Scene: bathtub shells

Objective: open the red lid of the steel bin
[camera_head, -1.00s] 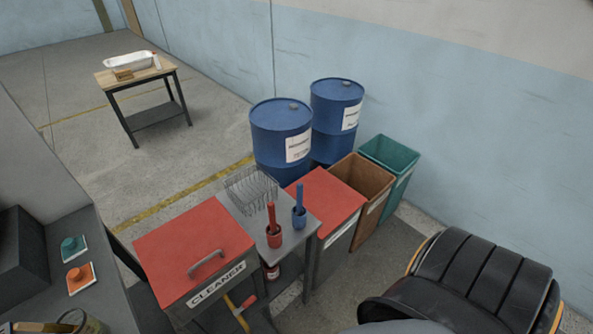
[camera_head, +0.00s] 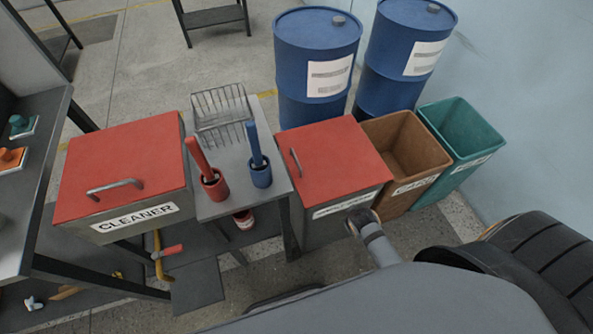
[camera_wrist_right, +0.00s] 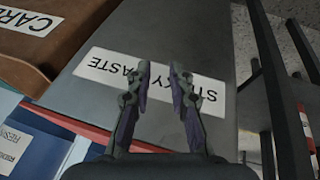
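The steel bin (camera_head: 318,228) stands between the grey side table and the brown bin. Its red lid (camera_head: 335,150) lies flat and closed, with a handle (camera_head: 296,162) near its left edge. In the right wrist view the bin's grey front (camera_wrist_right: 215,50) fills the middle, with an upside-down label partly covered by my fingers. A strip of the red lid (camera_wrist_right: 82,129) shows there at lower left. My right gripper (camera_wrist_right: 163,75) is open and empty in front of the label; it also shows in the head view (camera_head: 360,219), below the lid's front edge. My left gripper is not in view.
A red-lidded box marked CLEANER (camera_head: 125,170) stands left of the side table (camera_head: 222,203), which holds a wire rack, a red cup and a blue cup. Brown (camera_head: 420,150) and teal (camera_head: 465,130) open bins stand right; two blue drums (camera_head: 318,60) stand behind.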

